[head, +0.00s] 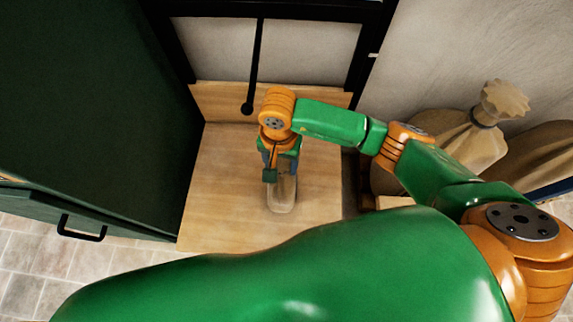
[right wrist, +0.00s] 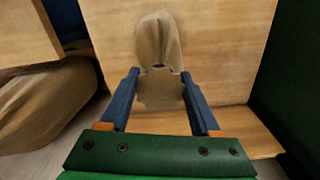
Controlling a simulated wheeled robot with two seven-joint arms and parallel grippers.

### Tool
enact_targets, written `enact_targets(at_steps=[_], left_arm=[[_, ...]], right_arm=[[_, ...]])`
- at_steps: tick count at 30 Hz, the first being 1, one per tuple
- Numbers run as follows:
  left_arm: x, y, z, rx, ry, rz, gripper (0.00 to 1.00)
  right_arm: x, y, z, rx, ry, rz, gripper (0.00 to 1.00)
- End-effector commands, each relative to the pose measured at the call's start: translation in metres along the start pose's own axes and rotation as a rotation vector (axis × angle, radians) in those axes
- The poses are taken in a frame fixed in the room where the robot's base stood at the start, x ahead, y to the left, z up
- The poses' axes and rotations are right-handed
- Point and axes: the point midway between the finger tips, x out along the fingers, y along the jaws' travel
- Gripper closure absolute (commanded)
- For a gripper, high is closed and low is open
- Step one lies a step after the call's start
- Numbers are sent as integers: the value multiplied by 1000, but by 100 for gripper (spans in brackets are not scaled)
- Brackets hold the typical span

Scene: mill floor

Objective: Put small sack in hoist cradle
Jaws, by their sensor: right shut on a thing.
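The small sack (head: 283,196) is pale tan cloth and shows below my right gripper (head: 281,168) in the head view. In the right wrist view the small sack (right wrist: 158,42) lies between the two blue fingers of my right gripper (right wrist: 161,74), which is shut on its tied neck. The hoist cradle (head: 222,190) appears as a light wooden platform with a low back board. It also shows in the right wrist view (right wrist: 225,45). The sack is over the middle of this platform; I cannot tell whether it touches it. My left gripper is not in view.
A dark green cabinet (head: 85,110) with a black handle stands close along the left of the platform. A black rod (head: 256,65) with a knob hangs at the back. Large tied sacks (head: 470,140) stand at the right. The platform around the small sack is bare.

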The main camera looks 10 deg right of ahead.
Motion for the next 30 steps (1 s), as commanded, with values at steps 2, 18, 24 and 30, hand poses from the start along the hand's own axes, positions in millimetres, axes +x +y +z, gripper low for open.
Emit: enact_targets(at_steps=[2,18,24,30], left_arm=[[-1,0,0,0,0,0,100],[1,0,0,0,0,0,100],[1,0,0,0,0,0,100],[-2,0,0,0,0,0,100]], right_arm=[[13,1,2,1,-6,3,100],[29,1,2,-1,-2,2,15],[29,1,2,0,-2,2,6],[19,1,1,-1,-1,1,6]])
